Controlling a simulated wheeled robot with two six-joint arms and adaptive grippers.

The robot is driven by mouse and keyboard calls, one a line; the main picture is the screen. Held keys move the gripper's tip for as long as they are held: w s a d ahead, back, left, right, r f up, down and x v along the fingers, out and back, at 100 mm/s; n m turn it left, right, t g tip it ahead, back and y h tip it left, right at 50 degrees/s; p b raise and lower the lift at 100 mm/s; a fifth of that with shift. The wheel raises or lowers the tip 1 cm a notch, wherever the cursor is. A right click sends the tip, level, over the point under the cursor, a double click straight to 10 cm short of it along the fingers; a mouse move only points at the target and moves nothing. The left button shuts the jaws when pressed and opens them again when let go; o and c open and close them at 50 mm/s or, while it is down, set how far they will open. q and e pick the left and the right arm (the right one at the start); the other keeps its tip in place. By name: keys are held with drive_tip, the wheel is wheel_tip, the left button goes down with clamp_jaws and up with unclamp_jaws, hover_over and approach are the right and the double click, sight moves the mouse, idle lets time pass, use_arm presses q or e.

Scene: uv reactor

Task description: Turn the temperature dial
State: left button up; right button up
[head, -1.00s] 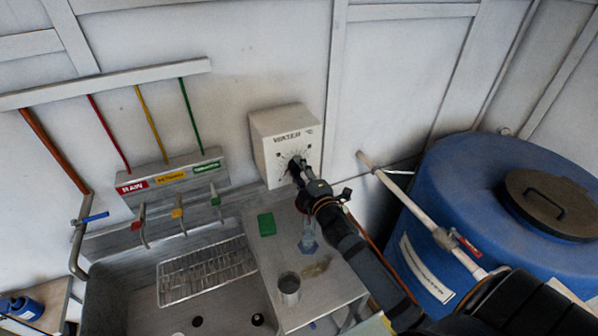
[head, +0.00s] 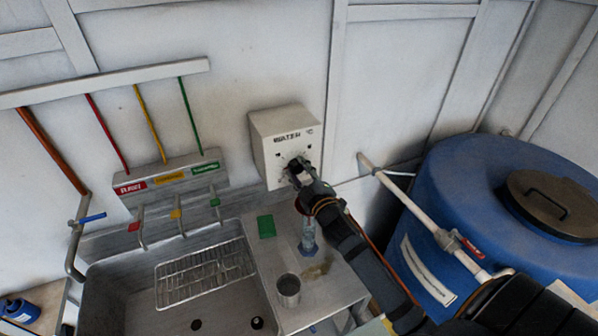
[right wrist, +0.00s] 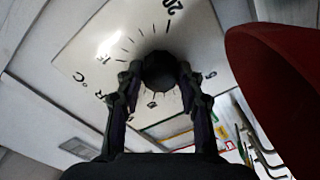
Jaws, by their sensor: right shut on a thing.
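The temperature dial is a round black knob (right wrist: 160,72) on the pale face of the water heater box, with tick marks and numbers around it in the right wrist view. The white heater box (head: 285,140), marked "WATER °C", is fixed to the wall in the head view. My right gripper (head: 297,168) is at the dial, on the lower part of the box front. In the right wrist view its two fingers (right wrist: 160,80) are shut on the knob, one on each side. In the head view the gripper mostly hides the knob. My left gripper is not in view.
A steel sink (head: 120,290) with a wire rack (head: 205,272) and several taps lies to the left. A green sponge (head: 266,226), a metal cup (head: 288,287) and a clear bottle (head: 308,238) stand below the box. A large blue barrel (head: 450,180) is at the right.

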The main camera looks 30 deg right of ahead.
drive_tip(key=o, duration=1.2)
drive_tip(key=s, duration=1.2)
drive_tip(key=shift+a, duration=0.35)
